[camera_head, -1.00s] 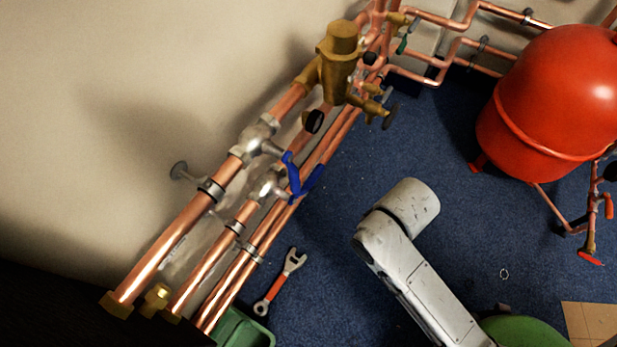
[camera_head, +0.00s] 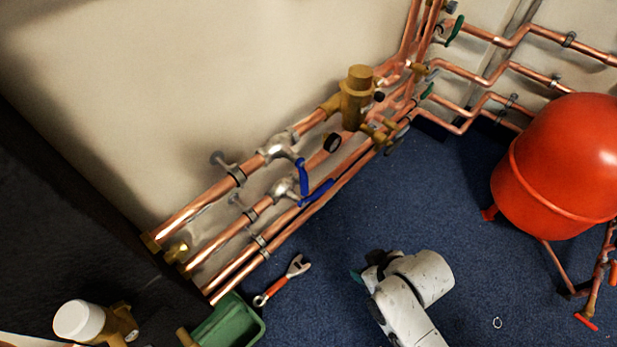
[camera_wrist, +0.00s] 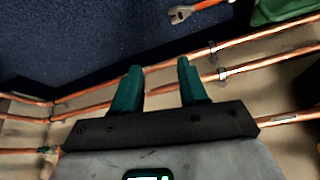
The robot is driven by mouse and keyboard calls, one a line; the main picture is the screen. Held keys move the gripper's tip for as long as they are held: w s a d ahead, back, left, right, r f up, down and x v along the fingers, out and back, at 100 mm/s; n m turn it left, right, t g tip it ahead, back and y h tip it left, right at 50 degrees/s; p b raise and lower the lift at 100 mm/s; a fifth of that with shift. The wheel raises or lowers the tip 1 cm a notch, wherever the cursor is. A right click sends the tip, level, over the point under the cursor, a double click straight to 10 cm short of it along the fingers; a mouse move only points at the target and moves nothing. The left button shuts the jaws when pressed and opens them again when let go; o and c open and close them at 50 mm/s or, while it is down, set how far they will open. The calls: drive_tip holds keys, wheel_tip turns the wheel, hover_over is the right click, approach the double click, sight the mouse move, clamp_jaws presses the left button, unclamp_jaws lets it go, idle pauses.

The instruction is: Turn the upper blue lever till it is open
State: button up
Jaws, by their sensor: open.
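The upper blue lever (camera_head: 303,178) sits on the silver valve (camera_head: 277,149) of the upper copper pipe, against the wall. It points down and slightly right, across the line of its pipe. A second, lower blue lever (camera_head: 317,193) is on the valve of the pipe below and slants up to the right, roughly along its pipe. My gripper shows in the wrist view (camera_wrist: 156,85) with two green fingers apart and nothing between them. In the head view my arm's end is at lower right, over the floor, well apart from both levers. Neither lever can be made out in the wrist view.
A brass fitting (camera_head: 356,98) stands out right of the valves. A red tank (camera_head: 562,165) stands at right. A wrench (camera_head: 282,281) and a green bin (camera_head: 232,326) are on the floor below the pipes. Blue carpet (camera_head: 400,210) between pipes and tank is clear.

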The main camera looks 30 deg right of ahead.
drive_tip(key=w+a+r+n+t+y+p, duration=0.1)
drive_tip(key=w+a+r+t+p, duration=0.3)
drive_tip(key=w+r+t+p, duration=0.3)
drive_tip(key=t+p, duration=0.6)
drive_tip(key=p, duration=0.1)
approach(307, 181)
drive_tip(key=shift+y, duration=0.3)
drive_tip(key=w, duration=0.3)
drive_tip(key=w+a+b, duration=0.1)
drive_tip(key=w, duration=0.3)
drive_tip(key=w+b, duration=0.1)
drive_tip(key=w, duration=0.3)
drive_tip(key=shift+a+r, duration=0.1)
drive_tip(key=shift+a, duration=0.05)
clamp_jaws()
